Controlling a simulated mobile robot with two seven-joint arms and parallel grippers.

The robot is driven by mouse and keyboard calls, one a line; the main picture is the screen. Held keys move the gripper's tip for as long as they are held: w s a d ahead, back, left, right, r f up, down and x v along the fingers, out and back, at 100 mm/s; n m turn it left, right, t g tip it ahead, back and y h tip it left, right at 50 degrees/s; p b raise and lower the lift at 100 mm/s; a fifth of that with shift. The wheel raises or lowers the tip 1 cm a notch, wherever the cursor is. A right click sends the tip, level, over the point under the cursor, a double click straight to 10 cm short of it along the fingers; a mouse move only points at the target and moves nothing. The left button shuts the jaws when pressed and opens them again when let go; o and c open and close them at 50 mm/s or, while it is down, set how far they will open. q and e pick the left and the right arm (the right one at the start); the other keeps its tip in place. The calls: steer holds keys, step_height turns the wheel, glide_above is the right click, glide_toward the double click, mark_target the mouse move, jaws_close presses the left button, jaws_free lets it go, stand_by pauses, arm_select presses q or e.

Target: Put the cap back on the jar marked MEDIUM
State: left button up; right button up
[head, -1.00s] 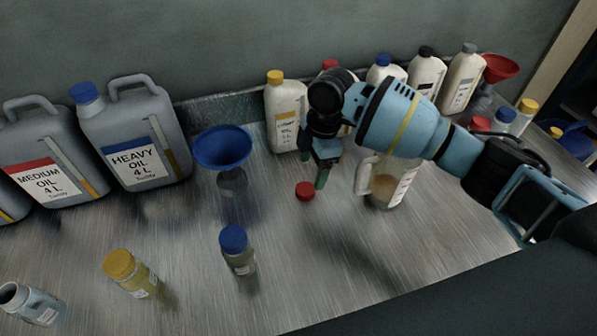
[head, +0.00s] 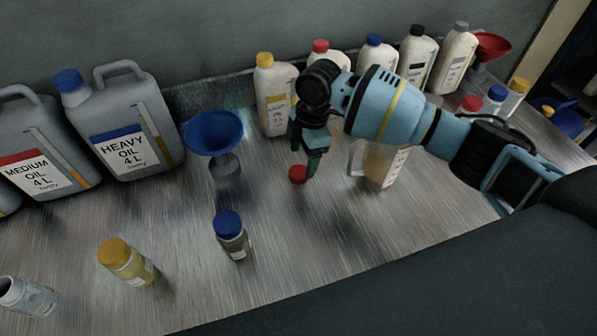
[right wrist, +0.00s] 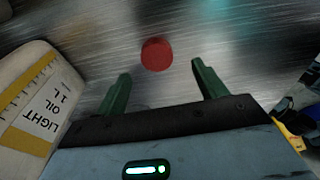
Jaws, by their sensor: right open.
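A red cap (head: 297,174) lies on the metal bench, just left of my right gripper's fingertips in the head view. My right gripper (head: 311,168) is open and empty, low over the bench. In the right wrist view the red cap (right wrist: 157,54) lies just beyond the gap between the green fingers (right wrist: 161,72), not gripped. An uncapped jar (head: 27,297) stands at the lower left of the head view; its label is too small to read. My left gripper is not in view.
A yellow-capped jar (head: 127,262) and a blue-capped jar (head: 231,235) stand in front. A blue funnel (head: 213,133), large oil cans (head: 125,130) and several white bottles line the back.

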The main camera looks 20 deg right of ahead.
mark_target(299, 172)
steer(key=shift+f, duration=0.1)
steer(key=shift+w+a+f, duration=0.1)
steer(key=shift+a+f, duration=0.1)
steer(key=shift+f, duration=1.05)
steer(key=shift+w+a+f, duration=0.1)
steer(key=shift+a+f, duration=0.1)
steer(key=shift+f, duration=1)
steer(key=shift+c, duration=0.3)
steer(key=c, duration=1)
